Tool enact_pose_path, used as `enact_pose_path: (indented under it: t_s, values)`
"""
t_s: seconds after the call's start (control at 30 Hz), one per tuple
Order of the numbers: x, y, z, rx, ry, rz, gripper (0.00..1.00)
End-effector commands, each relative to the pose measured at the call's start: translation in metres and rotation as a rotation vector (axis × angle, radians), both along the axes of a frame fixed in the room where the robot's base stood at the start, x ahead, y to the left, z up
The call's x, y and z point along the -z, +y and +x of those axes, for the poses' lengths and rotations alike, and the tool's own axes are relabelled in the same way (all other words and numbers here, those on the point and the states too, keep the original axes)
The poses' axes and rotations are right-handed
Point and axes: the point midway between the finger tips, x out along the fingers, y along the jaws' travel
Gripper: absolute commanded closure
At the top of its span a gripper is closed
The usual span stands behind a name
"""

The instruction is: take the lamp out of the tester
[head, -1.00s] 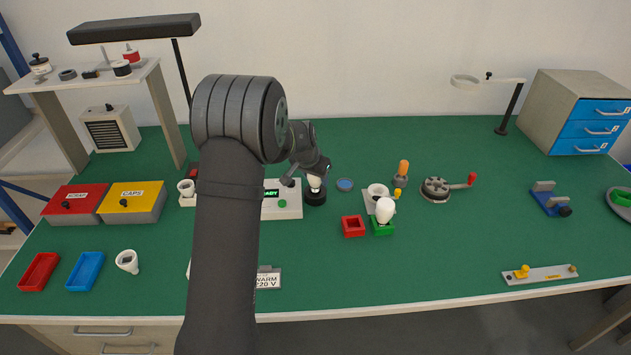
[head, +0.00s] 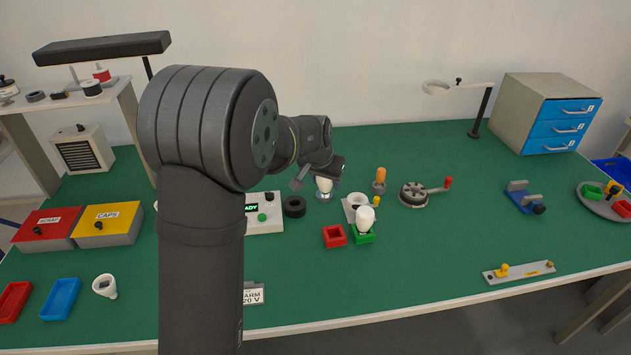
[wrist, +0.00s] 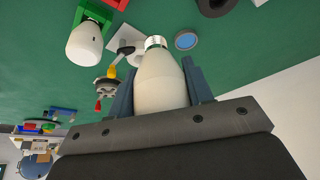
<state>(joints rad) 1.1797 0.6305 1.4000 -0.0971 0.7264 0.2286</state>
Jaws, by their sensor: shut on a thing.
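My gripper (head: 320,172) is shut on a white lamp (head: 324,187), which hangs in the air beside the tester. In the wrist view the lamp (wrist: 160,82) sits between the two blue-grey fingers, its metal base pointing away from the gripper. The tester (head: 264,227) is a white box with a green lit display, partly hidden by my arm. Its black round socket (head: 293,206) is empty and lies left of the lamp in the head view. It also shows at the top edge of the wrist view (wrist: 214,6).
A blue disc (wrist: 186,40) lies near the lamp. Another white lamp (head: 365,218) stands in a green tray (head: 364,237), next to a red tray (head: 334,236). An orange-topped piece (head: 380,178) and a crank device (head: 414,195) stand to the right. The front-right mat is mostly clear.

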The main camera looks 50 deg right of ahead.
Motion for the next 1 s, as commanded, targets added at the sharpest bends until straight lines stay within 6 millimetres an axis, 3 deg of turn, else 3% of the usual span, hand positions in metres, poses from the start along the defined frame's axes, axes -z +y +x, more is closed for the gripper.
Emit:
enact_pose_path:
  t_s: [0.7, 1.0]
  values:
    - [-0.043, -0.001, -0.003, 0.000, -0.002, -0.003, 0.79]
    - [-0.047, 0.000, -0.003, 0.000, -0.001, -0.001, 0.79]
